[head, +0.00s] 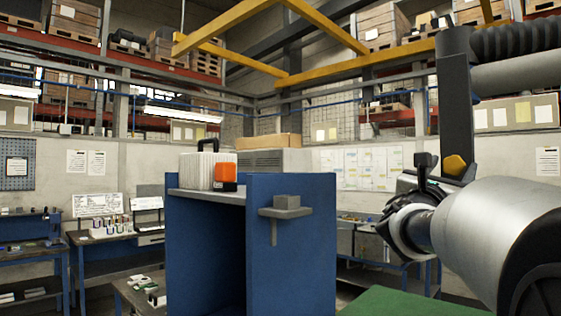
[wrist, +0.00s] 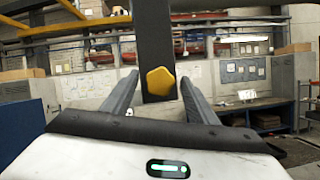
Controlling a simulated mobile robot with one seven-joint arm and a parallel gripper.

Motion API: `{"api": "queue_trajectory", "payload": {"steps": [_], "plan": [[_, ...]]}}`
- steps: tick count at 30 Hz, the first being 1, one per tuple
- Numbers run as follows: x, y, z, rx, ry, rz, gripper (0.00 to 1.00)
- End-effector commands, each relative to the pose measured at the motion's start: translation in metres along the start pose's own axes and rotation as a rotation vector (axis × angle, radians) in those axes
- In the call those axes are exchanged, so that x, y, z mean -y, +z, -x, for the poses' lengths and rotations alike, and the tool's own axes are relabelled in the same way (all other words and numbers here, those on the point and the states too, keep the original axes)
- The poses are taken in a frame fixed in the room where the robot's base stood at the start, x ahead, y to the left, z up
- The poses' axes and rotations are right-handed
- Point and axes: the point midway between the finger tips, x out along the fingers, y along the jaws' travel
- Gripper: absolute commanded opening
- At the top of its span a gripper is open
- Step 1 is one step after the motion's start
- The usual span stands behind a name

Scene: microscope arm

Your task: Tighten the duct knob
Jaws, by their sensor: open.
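The duct knob (head: 455,166) is yellow with several blunt corners and sits on a dark upright post (head: 456,95). In the wrist view the knob (wrist: 161,83) appears between my two fingers, on the face of the dark post (wrist: 154,35). My gripper (head: 430,178) is at the right in the head view, just left of and slightly below the knob. In the wrist view my gripper (wrist: 159,79) is open, with a clear gap on each side of the knob. I cannot tell how far the fingertips are from the knob in depth.
A ribbed black duct hose (head: 515,40) runs right from the post's top. A blue cabinet (head: 292,255) with a grey bracket (head: 286,207) stands left of my arm, bearing an orange box (head: 224,172). A green surface (head: 405,302) lies below. Workbenches stand farther back.

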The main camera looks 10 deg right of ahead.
Motion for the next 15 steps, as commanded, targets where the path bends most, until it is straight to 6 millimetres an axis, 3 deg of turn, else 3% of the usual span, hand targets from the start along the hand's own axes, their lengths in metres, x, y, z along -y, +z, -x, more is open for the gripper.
{"api": "queue_trajectory", "payload": {"steps": [6, 15], "plan": [[0.0, 0.0, -0.019, 0.0, -0.001, 0.001, 0.53], [0.0, 0.0, -0.02, 0.0, 0.0, 0.0, 0.53]]}}
